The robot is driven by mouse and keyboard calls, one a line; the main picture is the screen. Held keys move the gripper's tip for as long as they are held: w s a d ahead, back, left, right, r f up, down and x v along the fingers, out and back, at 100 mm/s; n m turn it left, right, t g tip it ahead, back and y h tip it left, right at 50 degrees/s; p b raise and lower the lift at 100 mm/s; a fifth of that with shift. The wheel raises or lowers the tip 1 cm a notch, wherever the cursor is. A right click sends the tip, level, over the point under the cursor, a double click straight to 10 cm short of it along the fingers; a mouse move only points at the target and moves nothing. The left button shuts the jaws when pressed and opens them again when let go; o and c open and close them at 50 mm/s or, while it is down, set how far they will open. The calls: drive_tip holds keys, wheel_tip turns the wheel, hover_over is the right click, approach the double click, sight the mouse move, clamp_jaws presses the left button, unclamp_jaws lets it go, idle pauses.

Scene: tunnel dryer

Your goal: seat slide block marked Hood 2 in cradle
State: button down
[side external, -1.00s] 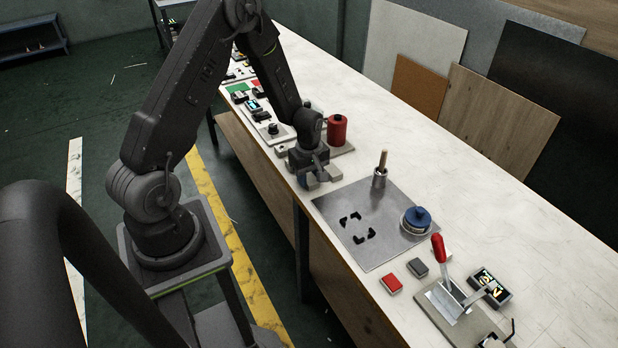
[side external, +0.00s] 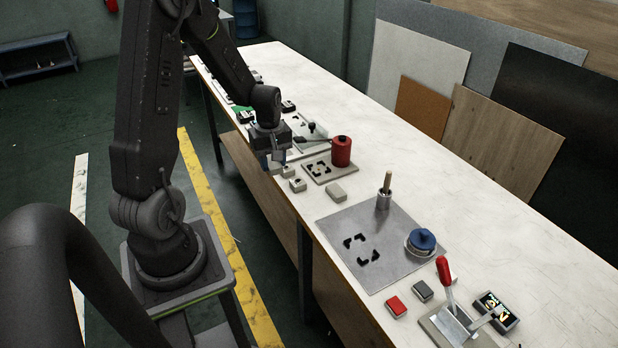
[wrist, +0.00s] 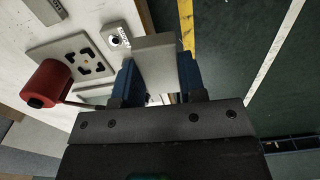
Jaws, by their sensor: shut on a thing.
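My gripper (side external: 276,160) hangs over the front edge of the bench, left of the base plate with black corner brackets. In the wrist view its blue jaws (wrist: 157,80) are shut on a plain light grey block (wrist: 155,58). No marking on the held block is readable, so I cannot tell whether it is Hood 2. The plate with black corner brackets (side external: 318,170), perhaps the cradle, also shows in the wrist view (wrist: 57,47); it looks empty between its brackets. A small pale block with a dark round mark and an unreadable label (wrist: 117,36) lies beside it.
A red cylinder (side external: 341,151) stands at the bracket plate's rear corner. Small pale blocks (side external: 298,184) (side external: 336,192) lie nearby.

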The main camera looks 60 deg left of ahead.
drive_tip(key=w+d+f+m, duration=0.1)
drive_tip(key=w+d+m, duration=0.4)
drive_tip(key=d+m, duration=0.45)
drive_tip(key=w+d+m, duration=0.4)
drive_tip(key=d+m, duration=0.4)
drive_tip(key=d, duration=0.2)
wheel_tip(320, 180, up, 5)
hover_over(378, 181)
wheel_tip(378, 181, down, 14)
drive_tip(key=shift+f, duration=0.2)
drive_tip(key=shift+f, duration=0.2)
drive_tip(key=c, duration=0.7)
unclamp_jaws()
drive_tip(key=shift+s, duration=0.1)
